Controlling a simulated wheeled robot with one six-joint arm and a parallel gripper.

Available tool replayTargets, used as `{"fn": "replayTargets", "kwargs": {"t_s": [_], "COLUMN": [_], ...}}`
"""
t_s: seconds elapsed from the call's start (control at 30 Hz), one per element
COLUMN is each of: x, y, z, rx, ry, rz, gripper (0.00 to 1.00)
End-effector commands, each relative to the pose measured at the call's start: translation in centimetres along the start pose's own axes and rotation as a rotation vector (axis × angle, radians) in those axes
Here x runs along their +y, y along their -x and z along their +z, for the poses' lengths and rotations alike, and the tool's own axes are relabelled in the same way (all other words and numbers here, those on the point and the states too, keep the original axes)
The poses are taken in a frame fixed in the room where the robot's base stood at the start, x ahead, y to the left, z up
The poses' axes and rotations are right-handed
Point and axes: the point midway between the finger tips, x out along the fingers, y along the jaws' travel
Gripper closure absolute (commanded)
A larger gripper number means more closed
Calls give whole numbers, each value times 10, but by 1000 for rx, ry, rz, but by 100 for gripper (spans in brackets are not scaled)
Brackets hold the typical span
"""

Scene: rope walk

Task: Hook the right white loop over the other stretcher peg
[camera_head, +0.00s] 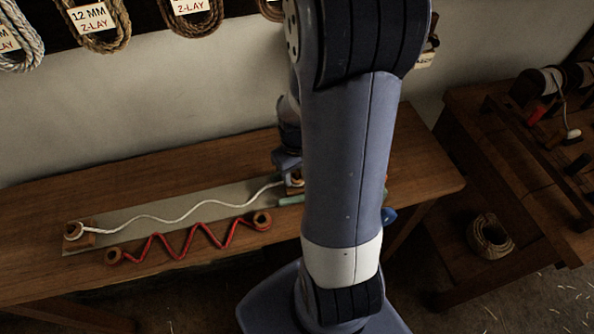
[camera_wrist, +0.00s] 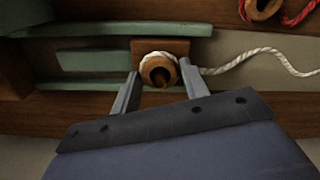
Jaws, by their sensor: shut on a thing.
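The white rope (camera_head: 180,219) lies in a wavy line along the pale board on the bench. Its left loop (camera_head: 73,231) sits on a wooden block at the board's left end. Its right loop (camera_wrist: 146,59) goes round a wooden ring (camera_wrist: 170,70) with a dark centre, in the wrist view. A square wooden block (camera_wrist: 178,46) shows right behind that ring. My gripper (camera_wrist: 158,70) is shut on the right loop's ring, one finger at each side. I cannot tell whether the peg is inside the ring. My arm hides part of this end in the head view.
A red zigzag rope (camera_head: 185,245) with wooden end rings lies in front of the board. Green strips (camera_wrist: 135,30) lie near the right block. Coiled ropes (camera_head: 98,30) hang on the wall. A second bench (camera_head: 480,110) stands at the right.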

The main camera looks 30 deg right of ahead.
Motion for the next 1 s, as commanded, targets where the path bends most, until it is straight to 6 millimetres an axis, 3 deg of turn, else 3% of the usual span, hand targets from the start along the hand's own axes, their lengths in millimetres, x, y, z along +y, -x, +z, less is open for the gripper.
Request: {"fn": "replayTargets", "kwargs": {"t_s": [0.1,0.13,0.43,0.77,1.0], "x": [0,0,0,0,0], "y": [0,0,0,5,41], "z": [0,0,0,0,-1], "rx": [0,0,0,1,6], "ry": [0,0,0,0,0], "rz": [0,0,0,0,2], "gripper": [79,56,32,32,32]}}
